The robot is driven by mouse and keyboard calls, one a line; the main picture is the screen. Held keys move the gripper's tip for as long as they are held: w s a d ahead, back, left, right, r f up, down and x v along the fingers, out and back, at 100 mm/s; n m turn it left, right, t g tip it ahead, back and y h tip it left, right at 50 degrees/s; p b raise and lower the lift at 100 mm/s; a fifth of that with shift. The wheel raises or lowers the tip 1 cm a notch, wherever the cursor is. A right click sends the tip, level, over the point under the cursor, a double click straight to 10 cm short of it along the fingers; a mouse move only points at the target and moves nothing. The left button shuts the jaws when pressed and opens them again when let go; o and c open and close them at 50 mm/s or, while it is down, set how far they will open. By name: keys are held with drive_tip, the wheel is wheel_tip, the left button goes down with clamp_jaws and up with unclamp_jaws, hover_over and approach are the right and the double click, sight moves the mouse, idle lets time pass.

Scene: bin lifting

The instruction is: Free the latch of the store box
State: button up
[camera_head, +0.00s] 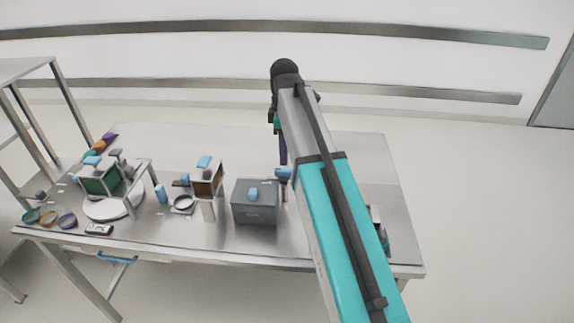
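A grey lidded box (256,211), which looks like the store box, stands on the metal table near its front edge, right of the middle. A small blue part (253,194) sits on its lid. The latch is too small to make out for certain. My arm reaches over the table to the right of the box and covers part of the tabletop.
An open-fronted brown box (208,181) stands left of the grey box, with a ring (183,203) beside it. Further left are a green-panelled box (101,182), a white round plate (112,207) and several small coloured bowls. The table's back middle looks clear.

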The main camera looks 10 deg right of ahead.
sight(285, 170)
drive_tip(key=shift+f+p, duration=0.8)
drive_tip(key=shift+f, duration=2.5)
